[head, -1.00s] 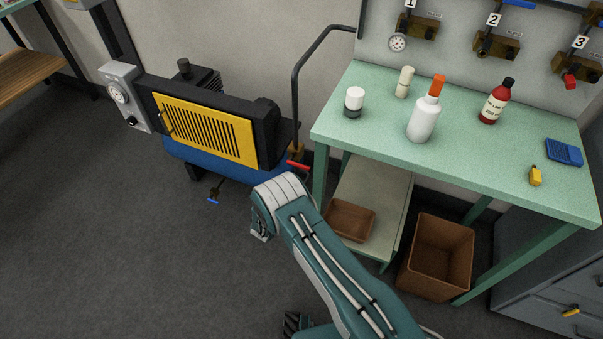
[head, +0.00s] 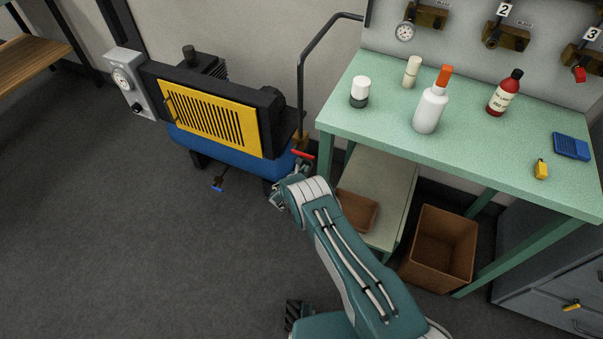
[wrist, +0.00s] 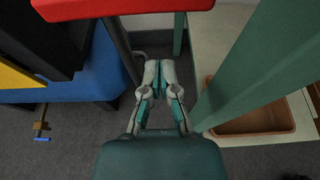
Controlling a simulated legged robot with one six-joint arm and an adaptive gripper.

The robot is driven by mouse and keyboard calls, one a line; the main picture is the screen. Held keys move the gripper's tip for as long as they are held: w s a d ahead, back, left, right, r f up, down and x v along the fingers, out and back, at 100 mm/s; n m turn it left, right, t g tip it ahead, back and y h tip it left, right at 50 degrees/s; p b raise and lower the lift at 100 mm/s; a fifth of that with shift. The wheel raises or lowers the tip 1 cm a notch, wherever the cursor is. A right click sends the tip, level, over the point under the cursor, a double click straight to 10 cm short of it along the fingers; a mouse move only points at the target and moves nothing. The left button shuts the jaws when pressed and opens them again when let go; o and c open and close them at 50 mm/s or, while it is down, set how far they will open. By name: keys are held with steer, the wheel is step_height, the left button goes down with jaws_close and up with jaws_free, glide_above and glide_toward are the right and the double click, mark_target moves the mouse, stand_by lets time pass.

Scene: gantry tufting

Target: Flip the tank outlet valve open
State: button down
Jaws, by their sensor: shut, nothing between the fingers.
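The tank outlet valve shows a red lever (head: 303,153) at the right end of the blue tank (head: 215,147), beside the dark pipe and the bench leg. The lever lies roughly crosswise in the head view. In the wrist view the red lever (wrist: 120,8) looms large across the top edge, close to the camera, and its valve body is out of sight. My gripper (head: 277,200) is just below and left of the lever in the head view, partly hidden by my wrist. In the wrist view my gripper (wrist: 160,68) is shut and empty, its fingertips below the lever in the picture and apart from it.
A small blue-handled valve (head: 217,187) hangs under the tank. A dark pipe (head: 301,85) rises behind the lever. The green bench (head: 385,125) with its leg, and a brown tray (head: 357,211) on its shelf, are close on the right. Open floor lies left.

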steer(key=shift+w+r, duration=0.1)
steer(key=shift+r, duration=1.85)
steer(key=shift+r, duration=0.1)
steer(key=shift+d+r+n+h, duration=0.1)
steer(key=shift+n+h, duration=0.2)
steer(key=shift+n, duration=0.2)
